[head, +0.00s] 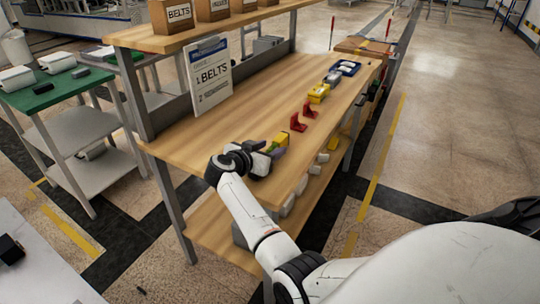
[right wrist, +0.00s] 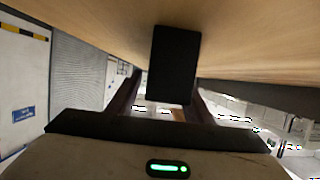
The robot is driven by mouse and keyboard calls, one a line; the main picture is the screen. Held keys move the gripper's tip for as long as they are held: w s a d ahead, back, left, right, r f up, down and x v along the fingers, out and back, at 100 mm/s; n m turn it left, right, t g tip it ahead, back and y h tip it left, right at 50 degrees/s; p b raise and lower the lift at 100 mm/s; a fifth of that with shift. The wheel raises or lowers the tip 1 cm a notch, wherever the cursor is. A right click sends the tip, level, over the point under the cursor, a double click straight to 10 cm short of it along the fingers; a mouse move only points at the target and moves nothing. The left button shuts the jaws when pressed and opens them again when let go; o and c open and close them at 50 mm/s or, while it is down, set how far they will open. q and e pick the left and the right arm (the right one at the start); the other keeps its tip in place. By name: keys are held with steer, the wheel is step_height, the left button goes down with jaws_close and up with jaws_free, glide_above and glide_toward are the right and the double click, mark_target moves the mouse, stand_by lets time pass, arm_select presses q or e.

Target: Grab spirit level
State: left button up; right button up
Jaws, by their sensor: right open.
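My right gripper (head: 266,155) is open at the near end of the wooden bench top (head: 215,130). A small yellow piece (head: 281,139) with a purplish part below it lies just beyond its fingers; I cannot tell whether it is the spirit level. Another yellow piece (head: 318,93) lies farther along the bench, apart from the gripper. In the right wrist view, a dark upright block (right wrist: 174,65) stands in front of the open right gripper (right wrist: 166,100), against the wood; I cannot tell what it is. My left gripper is out of view.
Two red brackets (head: 298,122) and a blue tray (head: 347,68) lie farther along the bench. A BELTS sign (head: 208,77) stands at its back, under a shelf with boxes (head: 174,15). A green-topped cart (head: 60,90) stands left.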

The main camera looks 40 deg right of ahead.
steer(key=shift+d, duration=0.15)
jaws_close()
